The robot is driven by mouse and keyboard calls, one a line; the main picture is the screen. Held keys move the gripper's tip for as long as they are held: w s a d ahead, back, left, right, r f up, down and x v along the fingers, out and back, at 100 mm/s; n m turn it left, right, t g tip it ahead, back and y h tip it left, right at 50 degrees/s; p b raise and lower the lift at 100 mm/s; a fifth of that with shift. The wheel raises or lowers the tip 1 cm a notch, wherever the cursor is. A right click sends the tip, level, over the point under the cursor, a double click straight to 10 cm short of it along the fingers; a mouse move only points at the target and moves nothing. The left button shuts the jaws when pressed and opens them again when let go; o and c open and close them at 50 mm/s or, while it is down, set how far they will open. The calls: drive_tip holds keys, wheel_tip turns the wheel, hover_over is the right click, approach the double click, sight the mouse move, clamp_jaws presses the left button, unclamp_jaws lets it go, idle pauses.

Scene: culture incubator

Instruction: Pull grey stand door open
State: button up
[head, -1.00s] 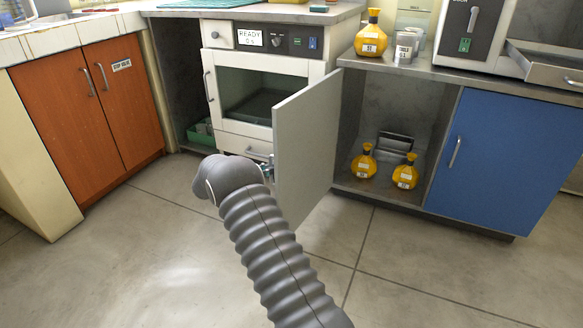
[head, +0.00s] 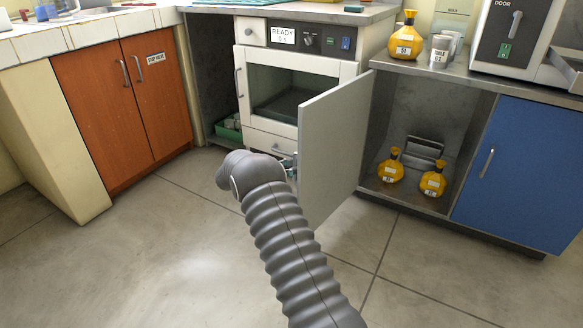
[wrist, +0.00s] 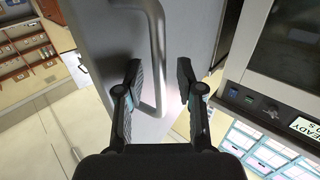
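The grey stand door (head: 332,150) stands swung out from the counter front in the head view, left of an open compartment (head: 400,120). In the wrist view the door's flat face (wrist: 112,35) fills the upper middle, with a curved metal handle (wrist: 157,45) on it. My gripper (wrist: 158,72) is open, with one finger on each side of the handle's lower end. A gap shows between the handle and the right finger; contact with the left finger cannot be told. In the head view my arm hides most of the gripper beside the door's left edge.
Yellow flasks (head: 390,166) stand inside the open compartment. A blue door (head: 520,170) is shut on the right. The white incubator (head: 295,95) is behind the grey door, and orange cabinets (head: 130,105) are at left. The floor (head: 150,250) in front is clear.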

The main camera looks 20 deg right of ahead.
drive_tip(key=a, duration=1.2)
drive_tip(key=shift+w, duration=0.3)
